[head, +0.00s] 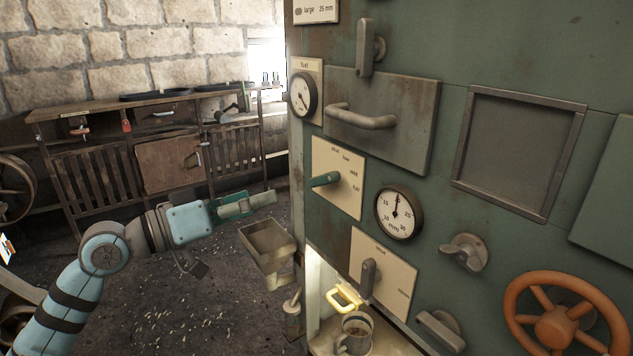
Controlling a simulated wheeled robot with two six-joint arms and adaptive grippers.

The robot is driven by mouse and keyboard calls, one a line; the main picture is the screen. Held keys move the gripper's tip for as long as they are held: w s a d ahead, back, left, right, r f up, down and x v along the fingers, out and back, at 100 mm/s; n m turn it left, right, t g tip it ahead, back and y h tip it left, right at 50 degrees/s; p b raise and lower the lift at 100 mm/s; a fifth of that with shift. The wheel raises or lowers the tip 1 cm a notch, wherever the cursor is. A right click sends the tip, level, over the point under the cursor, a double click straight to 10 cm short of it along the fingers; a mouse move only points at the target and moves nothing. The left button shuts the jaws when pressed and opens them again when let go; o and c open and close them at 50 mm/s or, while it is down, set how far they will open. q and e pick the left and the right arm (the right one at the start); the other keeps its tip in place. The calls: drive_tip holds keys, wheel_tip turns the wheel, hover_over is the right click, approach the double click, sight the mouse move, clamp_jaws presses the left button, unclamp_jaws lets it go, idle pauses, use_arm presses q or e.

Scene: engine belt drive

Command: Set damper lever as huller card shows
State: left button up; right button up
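A cream plate (350,195) on the green machine front carries a lever with a green grip (326,180); its grip points left, and the plate's small words seem to run from shut to full. Below it, a second cream plate (394,290) carries a grey lever (368,277) standing upright. Which one is the damper lever I cannot tell. My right gripper is out of view.
A round mm gauge (399,212) sits right of the green-gripped lever. A drawer handle (362,118), a grey tray (268,240), an orange handwheel (557,326) and a mug (356,335) are nearby. A wooden bench (160,150) stands behind.

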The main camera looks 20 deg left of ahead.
sight(320, 182)
use_arm(q)
drive_tip(key=p+x, duration=0.1)
drive_tip(key=x, duration=1.1)
drive_tip(key=shift+w+d+p, duration=0.25)
drive_tip(key=shift+w+p, duration=0.05)
drive_tip(key=shift+p, duration=0.05)
drive_tip(key=shift+a, duration=0.1)
drive_tip(key=shift+c, duration=0.2)
drive_tip(key=c, duration=1.1)
drive_tip(key=n+p, duration=0.3)
drive_tip(key=p, duration=0.1)
drive_tip(key=shift+r, duration=0.2)
drive_tip(key=shift+c, duration=0.2)
drive_tip(key=shift+f+n+p, duration=0.2)
drive_tip(key=shift+n+p, duration=1.3)
drive_tip(key=shift+p, duration=0.15)
drive_tip(key=shift+f, duration=0.1)
